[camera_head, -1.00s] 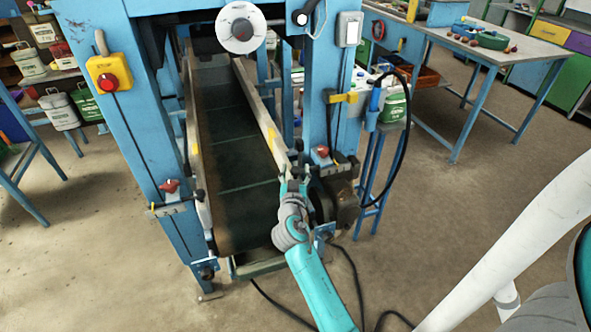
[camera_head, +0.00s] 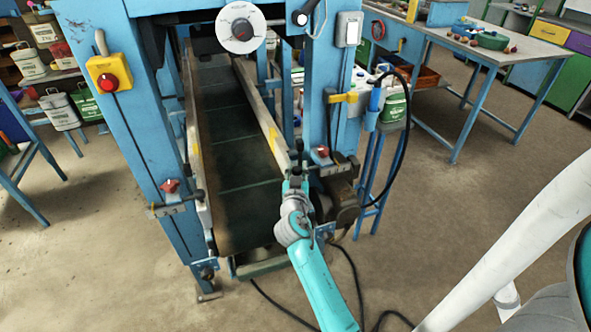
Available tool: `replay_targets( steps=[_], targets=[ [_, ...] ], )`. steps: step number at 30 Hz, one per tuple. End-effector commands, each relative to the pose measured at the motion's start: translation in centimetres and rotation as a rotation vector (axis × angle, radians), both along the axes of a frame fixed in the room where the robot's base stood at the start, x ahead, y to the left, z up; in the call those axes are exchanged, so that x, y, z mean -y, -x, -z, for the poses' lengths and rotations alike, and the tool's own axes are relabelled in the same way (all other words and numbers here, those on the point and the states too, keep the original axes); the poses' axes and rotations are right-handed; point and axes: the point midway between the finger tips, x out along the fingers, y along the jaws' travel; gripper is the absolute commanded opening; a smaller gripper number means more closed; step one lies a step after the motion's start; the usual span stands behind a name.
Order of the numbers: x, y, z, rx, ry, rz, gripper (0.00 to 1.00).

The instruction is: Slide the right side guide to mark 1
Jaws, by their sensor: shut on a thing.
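The right side guide (camera_head: 262,120) is a long pale rail with a yellow mark, along the right edge of the dark conveyor belt (camera_head: 236,160). My gripper (camera_head: 297,173) is at the guide's near end, shut on its dark upright handle (camera_head: 299,150). The fingers hide the lower part of the handle. A red clamp knob (camera_head: 322,151) and a small scale bar (camera_head: 335,169) sit just right of my gripper on the blue frame. The scale's marks are too small to read.
The left side guide (camera_head: 199,165) has its own red knob (camera_head: 170,186) and scale bar (camera_head: 165,209). Blue frame posts (camera_head: 140,130) flank the belt. A black cable loop (camera_head: 403,130) hangs at right. The floor in front is open apart from cables.

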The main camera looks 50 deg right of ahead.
Motion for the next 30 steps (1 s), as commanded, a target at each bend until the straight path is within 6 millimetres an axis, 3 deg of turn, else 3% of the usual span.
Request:
replay_targets(
  steps=[6, 14, 15, 18, 30],
  targets=[
    [2.4, 1.5, 0.0, 0.000, -0.001, 0.006, 0.00],
    [2.6, 1.7, 0.0, -0.001, 0.001, 0.007, 0.00],
    [2.6, 1.7, 0.0, -0.001, 0.001, 0.008, 0.35],
    [2.6, 1.7, 0.0, -0.001, 0.000, 0.008, 0.58],
    [2.0, 1.9, 0.1, -0.001, -0.001, 0.003, 0.58]
  ],
)
